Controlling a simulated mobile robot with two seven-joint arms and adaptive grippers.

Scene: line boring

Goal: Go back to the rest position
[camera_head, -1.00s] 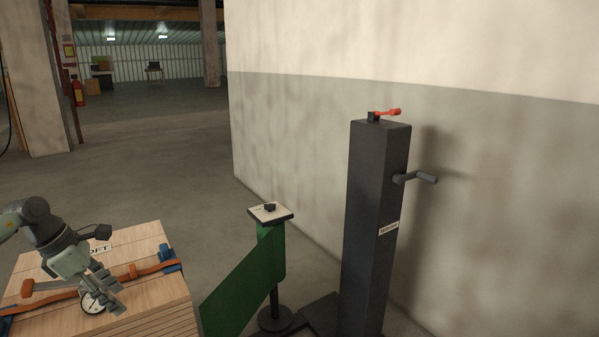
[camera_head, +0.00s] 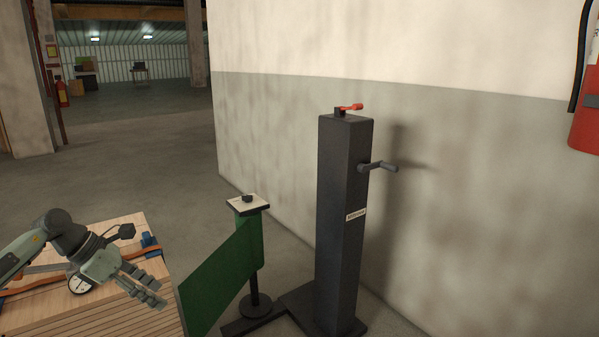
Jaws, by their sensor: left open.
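My left gripper (camera_head: 152,286) reaches in from the left over the wooden crate (camera_head: 95,316). Its fingers are spread and point down to the right, with nothing between them that I can see. A round white dial (camera_head: 80,284) shows just below and left of the gripper; I cannot tell whether it is fixed to my wrist or rests on the crate. My right gripper is not in view.
A dark column (camera_head: 342,225) with a red lever (camera_head: 351,107) and a side crank (camera_head: 380,166) stands right of centre. A green panel (camera_head: 225,282) and a small-topped post (camera_head: 247,204) stand between it and the crate. A fire extinguisher (camera_head: 586,125) hangs at right.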

